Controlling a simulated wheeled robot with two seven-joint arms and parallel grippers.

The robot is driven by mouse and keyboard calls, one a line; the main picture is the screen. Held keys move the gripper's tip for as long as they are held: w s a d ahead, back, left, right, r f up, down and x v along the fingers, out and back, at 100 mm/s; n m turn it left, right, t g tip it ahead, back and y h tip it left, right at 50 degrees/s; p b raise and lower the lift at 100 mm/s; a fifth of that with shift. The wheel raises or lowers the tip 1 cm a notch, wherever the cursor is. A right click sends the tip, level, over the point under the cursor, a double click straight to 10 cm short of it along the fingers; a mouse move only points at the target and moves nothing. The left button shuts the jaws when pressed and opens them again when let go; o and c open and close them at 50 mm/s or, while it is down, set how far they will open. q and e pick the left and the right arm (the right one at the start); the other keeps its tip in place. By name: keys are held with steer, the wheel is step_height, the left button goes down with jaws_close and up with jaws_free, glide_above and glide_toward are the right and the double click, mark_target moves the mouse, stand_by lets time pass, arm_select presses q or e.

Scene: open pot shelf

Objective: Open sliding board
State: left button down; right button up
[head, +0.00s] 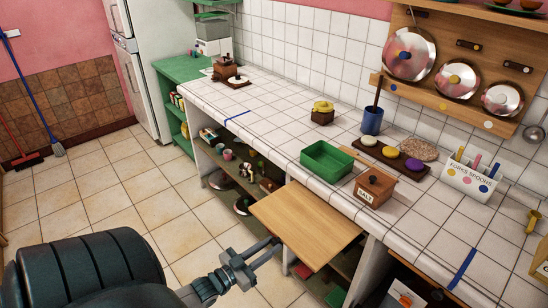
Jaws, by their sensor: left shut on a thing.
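The sliding board (305,222) is a flat, light wooden panel. It sticks out from under the edge of the white tiled counter (255,120), above the open shelf. My left gripper (270,246) is at the board's front edge, toward its lower left side, and is shut on it. The fingertips are small in the view, and the exact grip on the edge is hard to see. My right gripper is not in view.
A green tray (326,160) and a wooden salt box (374,186) stand on the counter behind the board. Open shelves with pots and jars (243,172) lie below. The tiled floor (120,190) at left is clear. A fridge (140,65) stands at the back.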

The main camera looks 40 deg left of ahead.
arm_select(q)
steer(key=c, duration=1.6)
jaws_free()
steer(key=shift+s+a+f+b, duration=0.1)
steer(key=shift+s+b, duration=0.2)
steer(key=shift+s, duration=0.6)
steer(key=shift+s+a+b, duration=0.2)
steer(key=shift+s+b, duration=0.45)
steer(key=shift+s, duration=1.95)
steer(key=shift+s+a+b, duration=0.2)
steer(key=shift+s+b, duration=0.45)
steer(key=shift+s, duration=1.9)
steer(key=shift+s+a+b, duration=0.2)
steer(key=shift+s+b, duration=0.45)
steer(key=shift+s, duration=1.95)
